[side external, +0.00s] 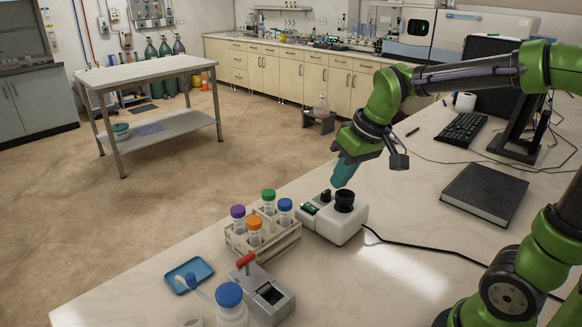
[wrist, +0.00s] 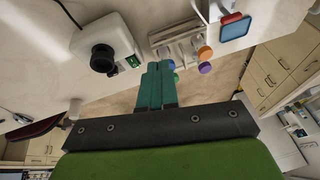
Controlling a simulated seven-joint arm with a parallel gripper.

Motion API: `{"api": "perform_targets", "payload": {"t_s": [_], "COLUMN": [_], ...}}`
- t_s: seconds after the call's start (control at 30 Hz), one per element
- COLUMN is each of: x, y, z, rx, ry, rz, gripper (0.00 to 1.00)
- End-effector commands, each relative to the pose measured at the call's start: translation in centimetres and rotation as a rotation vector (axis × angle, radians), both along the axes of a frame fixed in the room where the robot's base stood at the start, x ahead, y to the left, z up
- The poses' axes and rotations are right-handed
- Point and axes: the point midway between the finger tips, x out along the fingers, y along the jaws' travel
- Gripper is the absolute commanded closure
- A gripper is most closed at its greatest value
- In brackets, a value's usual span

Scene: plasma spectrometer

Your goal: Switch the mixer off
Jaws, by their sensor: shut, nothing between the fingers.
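The mixer is a small white box (side external: 335,224) with a black round cup (side external: 345,198) on top, standing on the bench in the side view. A small dark knob stands beside the cup, and a green-lit switch or display (side external: 308,208) is at its left end. In the wrist view the mixer (wrist: 112,36) is at the upper left, with the green-lit part (wrist: 133,61) on its near edge. My gripper (side external: 342,184) has teal fingers pressed together, pointing down just above and behind the mixer, apparently without touching it. The shut fingers (wrist: 158,66) show in the wrist view, right of the mixer.
A rack (side external: 264,244) of several colour-capped tubes stands left of the mixer. In front are a grey device with a red handle (side external: 246,259), a blue tray (side external: 190,273) and a blue-capped bottle (side external: 230,310). A black cable trails right. A dark notebook (side external: 485,194) lies farther right.

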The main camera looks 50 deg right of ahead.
Motion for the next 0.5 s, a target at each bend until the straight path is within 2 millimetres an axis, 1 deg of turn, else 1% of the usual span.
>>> {"api": "perform_targets", "payload": {"t_s": [0.03,0.17,0.3,0.5], "x": [1.6,5.0,8.7,12.8], "y": [-0.6,-2.2,-4.1,-6.5], "z": [-0.3,-1.0,-2.3,-4.0], "rx": [-0.03,-0.109,-0.187,-0.267], "ry": [0.028,0.088,0.148,0.209], "rz": [0.06,0.259,0.513,0.9], "gripper": [1.0,1.0,1.0,1.0]}}
